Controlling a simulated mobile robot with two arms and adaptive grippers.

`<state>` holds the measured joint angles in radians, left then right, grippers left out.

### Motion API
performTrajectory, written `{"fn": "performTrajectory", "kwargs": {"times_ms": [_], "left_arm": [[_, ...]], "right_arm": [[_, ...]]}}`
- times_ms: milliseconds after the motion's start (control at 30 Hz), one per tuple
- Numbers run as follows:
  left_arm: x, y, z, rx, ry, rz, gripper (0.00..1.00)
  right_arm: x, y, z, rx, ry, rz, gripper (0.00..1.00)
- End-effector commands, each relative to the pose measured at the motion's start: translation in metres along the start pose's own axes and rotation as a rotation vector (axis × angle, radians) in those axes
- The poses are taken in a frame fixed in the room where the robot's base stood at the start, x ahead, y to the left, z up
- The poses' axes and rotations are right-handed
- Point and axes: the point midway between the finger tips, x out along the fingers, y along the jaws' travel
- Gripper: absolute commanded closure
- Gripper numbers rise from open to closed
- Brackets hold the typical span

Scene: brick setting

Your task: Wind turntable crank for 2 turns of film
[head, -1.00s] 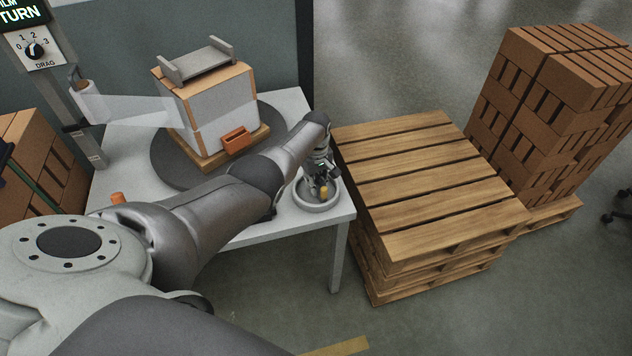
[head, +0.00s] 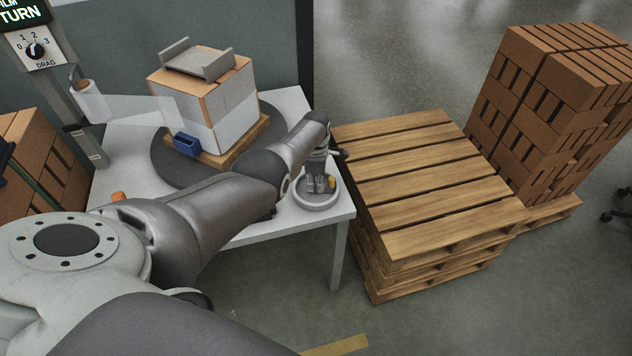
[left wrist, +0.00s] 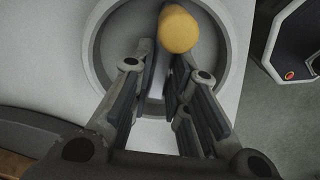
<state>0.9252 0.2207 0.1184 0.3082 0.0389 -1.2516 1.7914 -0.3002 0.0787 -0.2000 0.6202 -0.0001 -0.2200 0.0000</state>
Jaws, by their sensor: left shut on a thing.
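The round grey crank dish (head: 317,203) with its yellow knob (head: 332,184) sits at the table's right front corner. My left gripper (head: 317,188) reaches down over it and is shut on the crank knob. In the left wrist view, the yellow knob (left wrist: 178,30) shows at the fingertips of the left gripper (left wrist: 162,72). The dark turntable (head: 163,165) carries a brick load (head: 205,100) on a small wooden base, partly wrapped in white film. Clear film (head: 135,110) stretches from the film roll (head: 90,102) to the load. My right gripper is not in view.
A post at left bears a drag dial (head: 37,49) and a lit sign (head: 22,12). A blue clip (head: 187,145) faces front on the load. A wooden pallet stack (head: 430,185) stands close right of the table (head: 345,212); a brick stack (head: 550,110) is behind it.

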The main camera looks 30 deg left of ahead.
Motion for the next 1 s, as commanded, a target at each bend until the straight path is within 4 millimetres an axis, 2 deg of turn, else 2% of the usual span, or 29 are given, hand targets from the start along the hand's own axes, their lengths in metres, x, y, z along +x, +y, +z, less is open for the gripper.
{"fn": "performTrajectory", "kwargs": {"times_ms": [200,500,1000], "left_arm": [[-0.0013,0.0015,0.0001,-0.174,-0.001,0.004,1.0],[-0.0014,0.0015,0.0,-0.328,0.0,0.004,1.0],[-0.0015,0.0015,-0.0002,-0.385,0.0,0.004,1.0]], "right_arm": [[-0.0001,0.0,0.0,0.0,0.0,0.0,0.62],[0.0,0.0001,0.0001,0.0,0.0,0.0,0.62],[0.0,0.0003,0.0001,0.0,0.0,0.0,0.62]]}}
